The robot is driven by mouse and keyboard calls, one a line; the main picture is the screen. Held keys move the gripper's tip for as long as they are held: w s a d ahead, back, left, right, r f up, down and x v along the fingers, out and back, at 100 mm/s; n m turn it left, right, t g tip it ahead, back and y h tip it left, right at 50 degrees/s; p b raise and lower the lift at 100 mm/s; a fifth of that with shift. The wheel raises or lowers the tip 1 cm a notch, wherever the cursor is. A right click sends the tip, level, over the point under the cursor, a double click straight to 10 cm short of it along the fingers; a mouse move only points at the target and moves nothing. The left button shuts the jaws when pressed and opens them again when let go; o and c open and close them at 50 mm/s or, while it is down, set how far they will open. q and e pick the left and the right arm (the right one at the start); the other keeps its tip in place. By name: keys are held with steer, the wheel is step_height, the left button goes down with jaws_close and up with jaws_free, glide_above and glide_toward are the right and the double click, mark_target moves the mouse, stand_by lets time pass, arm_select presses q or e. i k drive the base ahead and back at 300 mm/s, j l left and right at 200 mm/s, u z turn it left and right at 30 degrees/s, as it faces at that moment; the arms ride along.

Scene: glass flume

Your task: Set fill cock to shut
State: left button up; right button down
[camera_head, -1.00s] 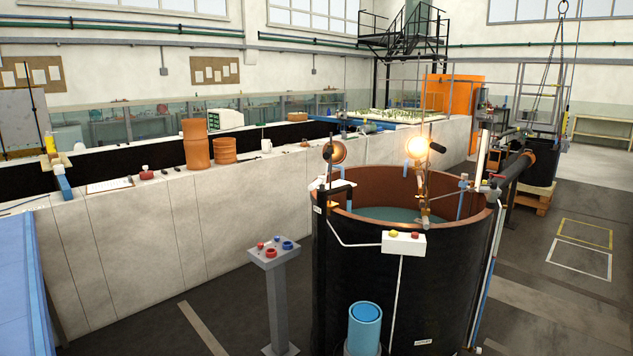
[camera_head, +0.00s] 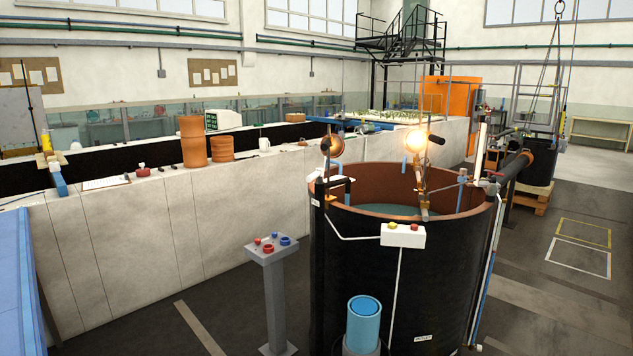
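I cannot pick out the fill cock with certainty. A large black tank (camera_head: 400,280) with a brown inner wall stands right of centre, with water (camera_head: 395,210) inside. Small fittings sit on its rim, including a blue one (camera_head: 462,178) at the right and a dark one (camera_head: 320,187) at the left. A thick dark pipe (camera_head: 515,168) meets the rim at the right. Whether any of these is the cock, or how its handle is set, is too small to tell. Neither of my grippers is in view.
A white box with yellow and red buttons (camera_head: 403,235) hangs on the tank front. A grey pedestal (camera_head: 275,305) with red and blue knobs stands to its left. A blue cylinder (camera_head: 363,322) stands in front. A lit lamp (camera_head: 415,140) is above the tank.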

mark_target(318, 173)
steer(key=i+l+u, duration=0.2)
steer(key=i+l, duration=0.9)
